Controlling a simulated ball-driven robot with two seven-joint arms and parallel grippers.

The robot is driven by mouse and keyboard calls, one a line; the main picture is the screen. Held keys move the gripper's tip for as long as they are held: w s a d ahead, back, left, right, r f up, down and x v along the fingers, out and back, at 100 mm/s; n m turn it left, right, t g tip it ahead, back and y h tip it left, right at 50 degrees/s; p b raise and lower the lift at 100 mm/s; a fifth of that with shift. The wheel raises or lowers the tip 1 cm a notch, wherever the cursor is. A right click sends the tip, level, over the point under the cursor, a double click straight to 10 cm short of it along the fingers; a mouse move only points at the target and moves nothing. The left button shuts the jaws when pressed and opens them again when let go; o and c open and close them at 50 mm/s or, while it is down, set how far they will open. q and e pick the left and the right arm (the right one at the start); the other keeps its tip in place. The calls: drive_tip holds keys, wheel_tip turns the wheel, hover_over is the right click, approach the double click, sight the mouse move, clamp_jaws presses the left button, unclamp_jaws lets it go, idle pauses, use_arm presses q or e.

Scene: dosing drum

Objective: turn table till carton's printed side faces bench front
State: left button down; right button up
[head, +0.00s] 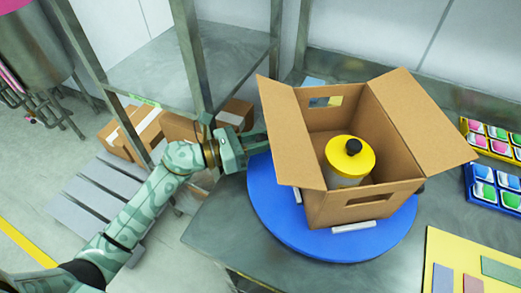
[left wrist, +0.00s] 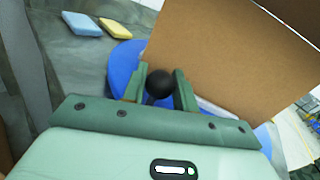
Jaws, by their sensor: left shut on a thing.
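An open brown carton (head: 330,208) stands on a blue round turntable (head: 275,222), turned slightly from square to the bench. Its flaps are spread, and its visible outer sides look plain; no print shows. Inside is a pale drum with a yellow lid (head: 338,163) and black cap. My left gripper (head: 258,143) is at the turntable's left rim. In the left wrist view its fingers are shut on a black ball knob (left wrist: 159,84), beside the carton wall (left wrist: 225,50). My right gripper is not in view.
The metal bench (head: 225,225) carries blue and yellow trays (head: 486,190) of colored pieces at right and a yellow board (head: 450,250) at front right. A metal rack (head: 150,70) stands at left, with boxes below. Blue and yellow blocks (left wrist: 115,27) lie beyond the turntable.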

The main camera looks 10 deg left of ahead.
use_arm(q)
drive_tip(key=c, duration=1.1)
unclamp_jaws()
drive_tip(key=v, duration=1.6)
drive_tip(key=shift+a, duration=0.2)
